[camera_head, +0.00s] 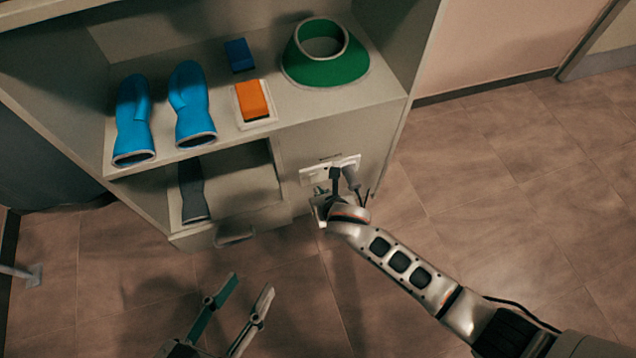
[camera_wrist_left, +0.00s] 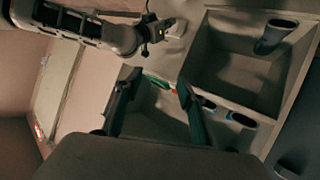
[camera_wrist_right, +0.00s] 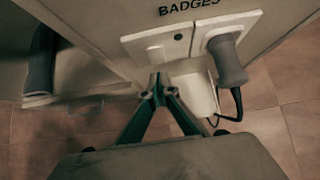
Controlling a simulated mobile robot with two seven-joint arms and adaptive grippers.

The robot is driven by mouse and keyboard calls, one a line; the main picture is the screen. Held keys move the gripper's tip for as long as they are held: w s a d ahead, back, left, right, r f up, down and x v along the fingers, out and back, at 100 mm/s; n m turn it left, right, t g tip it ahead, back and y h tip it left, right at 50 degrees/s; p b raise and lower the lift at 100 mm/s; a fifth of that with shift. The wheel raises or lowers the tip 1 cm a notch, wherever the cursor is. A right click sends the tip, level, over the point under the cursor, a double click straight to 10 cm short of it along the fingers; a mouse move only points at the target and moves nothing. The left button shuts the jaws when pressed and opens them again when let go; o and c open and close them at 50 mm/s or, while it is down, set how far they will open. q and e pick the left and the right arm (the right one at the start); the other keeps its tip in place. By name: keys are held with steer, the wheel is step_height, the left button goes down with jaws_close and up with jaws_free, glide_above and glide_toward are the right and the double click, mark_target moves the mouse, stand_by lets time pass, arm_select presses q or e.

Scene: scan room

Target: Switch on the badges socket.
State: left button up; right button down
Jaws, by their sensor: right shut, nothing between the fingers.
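In the head view the plate (camera_head: 312,174) is partly covered by my right gripper (camera_head: 333,184). In the right wrist view my right gripper (camera_wrist_right: 160,86) is shut and empty, its tips just below the plate; contact cannot be told. My left gripper (camera_head: 250,284) is open and empty, low before the cabinet.
A dark sleeve (camera_head: 193,190) lies in the open compartment below. The floor at right is clear.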

arm_select(q)
steer(key=shift+s+d+f+n+b, duration=0.1)
steer(key=shift+s+d+n+b, duration=0.15)
steer(key=shift+d+n, duration=0.2)
steer(key=shift+s+d+f+n+b, duration=0.1)
steer(key=shift+d+n+b, duration=0.1)
steer(key=shift+d+n, duration=0.25)
arm_select(e)
steer(key=shift+w+a, duration=0.25)
steer(key=shift+w, duration=0.7)
